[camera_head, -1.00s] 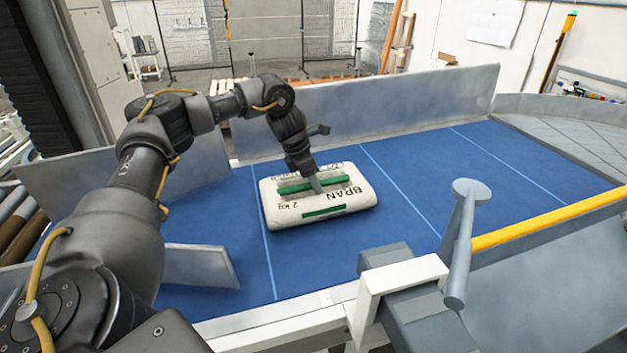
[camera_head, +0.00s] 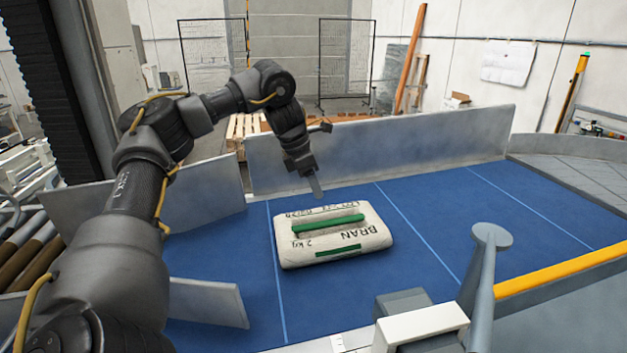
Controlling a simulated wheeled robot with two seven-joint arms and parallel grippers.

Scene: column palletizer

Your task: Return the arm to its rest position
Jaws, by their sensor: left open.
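My left arm comes in from the left and reaches over the blue belt. My left gripper (camera_head: 316,188) is open and empty, just above and behind the bran bag, apart from it. The white bran bag (camera_head: 345,254), with green stripes and the words "BRAN" and "2 kg", lies flat on the blue belt (camera_head: 425,230). My right gripper is not in view.
A grey metal wall (camera_head: 400,148) runs along the belt's far side. Grey guide plates (camera_head: 207,300) stand at the left. A yellow rail (camera_head: 560,270) and a grey post (camera_head: 484,275) stand at the front right. The belt right of the bag is clear.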

